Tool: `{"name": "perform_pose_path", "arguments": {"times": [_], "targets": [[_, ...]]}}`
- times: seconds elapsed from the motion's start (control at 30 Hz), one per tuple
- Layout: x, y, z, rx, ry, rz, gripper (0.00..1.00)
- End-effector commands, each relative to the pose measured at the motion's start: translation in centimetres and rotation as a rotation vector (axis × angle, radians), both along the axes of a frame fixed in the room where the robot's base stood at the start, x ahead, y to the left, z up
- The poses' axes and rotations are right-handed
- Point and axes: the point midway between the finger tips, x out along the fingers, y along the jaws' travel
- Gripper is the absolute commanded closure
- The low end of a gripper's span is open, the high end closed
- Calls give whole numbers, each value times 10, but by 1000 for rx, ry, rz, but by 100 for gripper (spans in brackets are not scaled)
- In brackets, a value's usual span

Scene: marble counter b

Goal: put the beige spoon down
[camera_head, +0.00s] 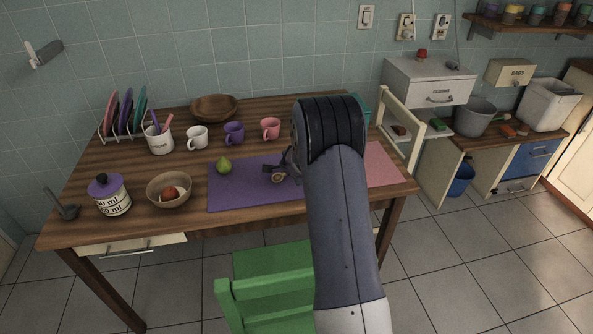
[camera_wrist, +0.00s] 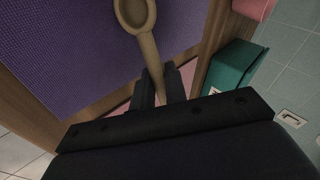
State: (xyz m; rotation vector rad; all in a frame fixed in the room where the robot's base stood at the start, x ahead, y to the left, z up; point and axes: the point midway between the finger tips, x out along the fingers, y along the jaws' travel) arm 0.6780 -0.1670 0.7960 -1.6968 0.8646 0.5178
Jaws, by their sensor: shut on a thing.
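The beige spoon (camera_wrist: 149,48) points away from my gripper (camera_wrist: 160,88) in the wrist view, its bowl at the top edge. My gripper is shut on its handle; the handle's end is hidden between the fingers. In the head view my gripper (camera_head: 284,171) is over the purple mat (camera_head: 235,198), and a small beige part of the spoon (camera_head: 278,178) shows beside the fingers. I cannot tell whether the spoon touches the mat. The purple mat also fills the upper left of the wrist view (camera_wrist: 60,50).
A green pear (camera_head: 224,165) lies on the mat's left part. A bowl (camera_head: 155,191) holding a reddish thing stands left of it. Pink (camera_head: 269,128), purple (camera_head: 234,132) and white (camera_head: 196,137) mugs stand behind. A green chair (camera_head: 262,275) is in front. The mat's front part is clear.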

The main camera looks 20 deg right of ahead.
Motion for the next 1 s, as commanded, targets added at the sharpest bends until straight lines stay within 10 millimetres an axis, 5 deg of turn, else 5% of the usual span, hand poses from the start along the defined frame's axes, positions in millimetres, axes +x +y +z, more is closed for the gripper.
{"name": "perform_pose_path", "arguments": {"times": [0.1, 0.13, 0.23, 0.67, 1.0], "targets": [[0, 0, -3, 0, 0, 0, 100], [0, 0, -2, 1, 0, -1, 85], [0, 0, -2, 1, 0, -1, 78], [-5, 3, 7, 0, 0, 0, 78], [-46, 21, 56, -1, -1, 2, 78]]}}
